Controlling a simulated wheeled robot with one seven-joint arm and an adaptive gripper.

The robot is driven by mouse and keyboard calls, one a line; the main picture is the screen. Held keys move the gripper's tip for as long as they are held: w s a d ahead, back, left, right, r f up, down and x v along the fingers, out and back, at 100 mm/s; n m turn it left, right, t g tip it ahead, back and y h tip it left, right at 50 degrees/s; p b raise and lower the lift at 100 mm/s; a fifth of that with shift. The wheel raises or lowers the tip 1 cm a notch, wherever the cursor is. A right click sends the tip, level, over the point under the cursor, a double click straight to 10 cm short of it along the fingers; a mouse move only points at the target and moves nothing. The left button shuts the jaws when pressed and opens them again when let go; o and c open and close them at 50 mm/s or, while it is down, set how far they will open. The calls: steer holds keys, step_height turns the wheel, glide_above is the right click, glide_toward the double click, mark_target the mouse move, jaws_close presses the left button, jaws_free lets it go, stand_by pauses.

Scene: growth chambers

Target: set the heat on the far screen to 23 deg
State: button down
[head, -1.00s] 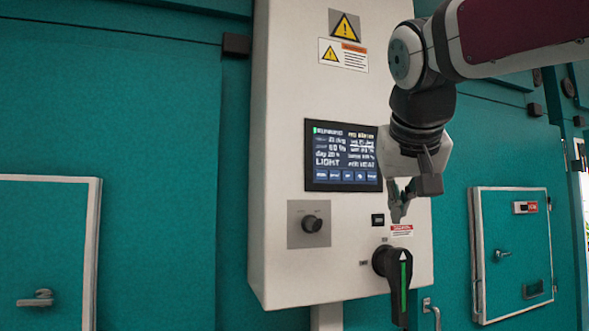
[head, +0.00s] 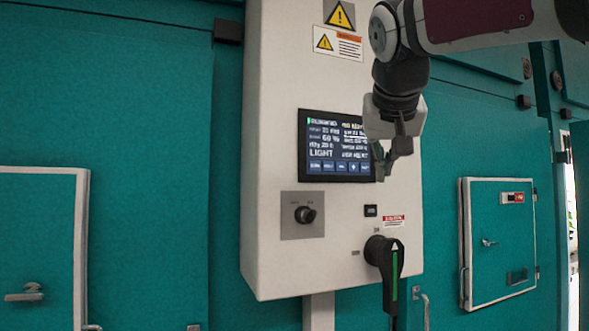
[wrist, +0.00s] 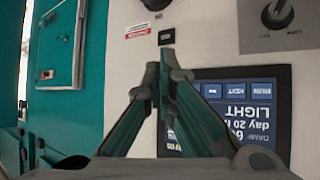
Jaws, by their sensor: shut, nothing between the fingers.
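A dark touch screen (head: 330,150) is set in the white control box, with lines of white readings, "LIGHT" in large letters and a row of blue buttons along its bottom. The small readings are too blurred to tell the heat value. In the wrist view the screen (wrist: 262,120) is upside down and partly hidden behind my fingers. My gripper (head: 381,172) is shut and empty, in front of the screen's lower right corner in the head view. In the wrist view my gripper (wrist: 166,60) has its fingertips together beside the screen's button row. I cannot tell whether they touch the panel.
The white control box (head: 270,230) carries a black knob (head: 305,214) on a grey plate, a small black switch (head: 371,210) and a large black rotary handle (head: 385,262) with a green stripe. Teal chamber doors with latches stand on both sides.

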glide_toward(358, 183)
steer(key=shift+w+d+f+p, duration=0.2)
steer(key=shift+w+d+f, duration=0.1)
steer(key=shift+w+f, duration=0.35)
steer(key=shift+w+d+f+p, duration=0.2)
steer(key=shift+w+d+f, duration=0.15)
steer(key=shift+w+f, duration=0.3)
stand_by(0.6)
steer(key=shift+w+a, duration=0.15)
steer(key=shift+w, duration=0.15)
steer(key=shift+w+a+p, duration=0.1)
steer(key=shift+w+p, duration=0.2)
stand_by(0.6)
steer(key=shift+s+d, duration=0.25)
steer(key=shift+s, duration=0.45)
steer(key=s, duration=0.2)
steer(key=s+d, duration=0.1)
steer(key=s, duration=0.1)
steer(key=shift+s+d, duration=0.25)
steer(key=shift+s, duration=0.15)
